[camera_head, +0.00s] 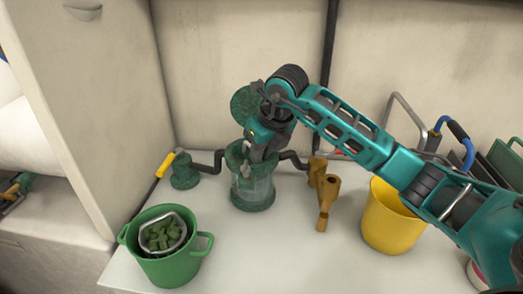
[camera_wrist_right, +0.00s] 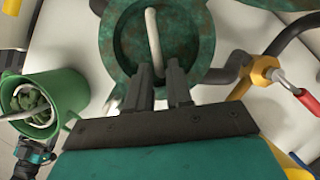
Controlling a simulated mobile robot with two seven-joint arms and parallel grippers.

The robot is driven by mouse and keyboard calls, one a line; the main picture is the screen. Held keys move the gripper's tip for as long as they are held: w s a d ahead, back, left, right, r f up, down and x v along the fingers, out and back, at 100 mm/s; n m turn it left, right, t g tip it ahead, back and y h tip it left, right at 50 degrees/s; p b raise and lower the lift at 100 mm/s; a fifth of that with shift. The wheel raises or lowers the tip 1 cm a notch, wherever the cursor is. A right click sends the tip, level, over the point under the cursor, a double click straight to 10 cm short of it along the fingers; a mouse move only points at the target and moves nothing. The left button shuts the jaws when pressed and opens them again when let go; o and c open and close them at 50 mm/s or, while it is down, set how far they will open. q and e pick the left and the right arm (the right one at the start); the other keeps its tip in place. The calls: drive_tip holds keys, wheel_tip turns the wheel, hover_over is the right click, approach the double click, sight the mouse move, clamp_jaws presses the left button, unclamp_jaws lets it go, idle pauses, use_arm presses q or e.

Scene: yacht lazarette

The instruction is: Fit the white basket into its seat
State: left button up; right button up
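The green strainer housing (camera_head: 253,195) with its clear bowl stands on the white worktop, its top open. My right gripper (camera_head: 252,142) is above the opening, pointing down. In the right wrist view, the right gripper's fingers (camera_wrist_right: 161,80) are close together around the end of a white bar (camera_wrist_right: 152,38), which looks like the white basket's handle. The bar also shows in the head view (camera_head: 246,158). The basket's body is hidden by the housing and gripper, so I cannot tell how deep it sits.
A green round lid (camera_head: 245,103) stands behind the housing. A green bucket (camera_head: 165,265) holding a metal-rimmed container of green lumps (camera_head: 163,236) is at front left. A brass valve handle (camera_head: 327,198) and a yellow bucket (camera_head: 390,222) are on the right. Pipes join the housing on both sides.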

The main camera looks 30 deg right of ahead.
drive_tip(key=p+v, duration=0.1)
drive_tip(key=v, duration=1.1)
drive_tip(key=shift+p, duration=0.35)
